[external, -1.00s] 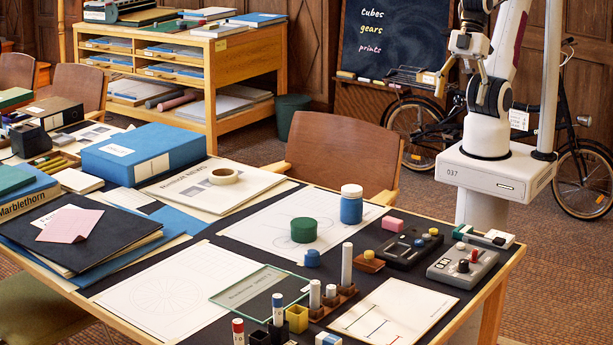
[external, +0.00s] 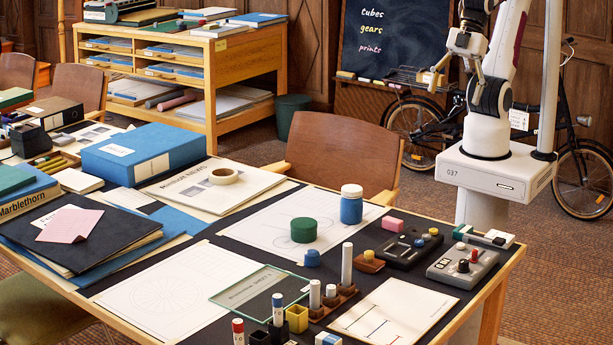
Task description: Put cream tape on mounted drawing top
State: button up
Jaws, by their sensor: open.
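The cream tape (external: 223,176) is a roll lying flat on a printed sheet headed NEWS (external: 180,190), right of the blue box file. A pale board with red and blue lines (external: 395,312) lies at the front right of the table; it looks like the mounted drawing. My gripper (external: 434,80) is open and empty, high above the table's far right side, well away from the tape.
The blue box file (external: 143,153) stands beside the tape. A blue jar (external: 351,206), green cylinder (external: 304,230), glass plate (external: 258,290), upright tubes (external: 347,265) and grey control boxes (external: 470,264) crowd the middle and right.

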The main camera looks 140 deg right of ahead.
jog(key=w+d+f+n+g+h, duration=0.25)
jog(key=w+d+h, duration=0.2)
jog(key=d, duration=0.85)
jog(key=w+d+f+n+g+h, duration=0.25)
jog(key=w+d, duration=0.25)
jog(key=d, duration=0.9)
jog(key=w+d+f+n+g+h, duration=0.1)
jog(key=w+d+n+g+h, duration=0.2)
jog(key=d, duration=1)
jog(key=w+d+f+n+t+h, duration=0.25)
jog(key=d+f+n, duration=0.25)
jog(key=d+f, duration=0.65)
jog(key=n, duration=0.5)
send_near(223, 172)
jog(key=shift+s+d+f+t+h, duration=0.15)
jog(key=shift+s+d+f+t, duration=0.1)
jog(key=shift+d+f, duration=0.2)
jog(key=shift+s+d+f+t+h, duration=0.1)
jog(key=shift+s+d+f+t, duration=0.15)
jog(key=shift+d, duration=0.2)
jog(key=shift+x, duration=1.25)
jog(key=shift+w+d, duration=0.1)
jog(key=shift+d, duration=0.05)
jog(key=shift+w+x, duration=0.1)
jog(key=shift+x, duration=1.15)
jog(key=shift+w+x, duration=0.15)
jog(key=shift+x, duration=1.1)
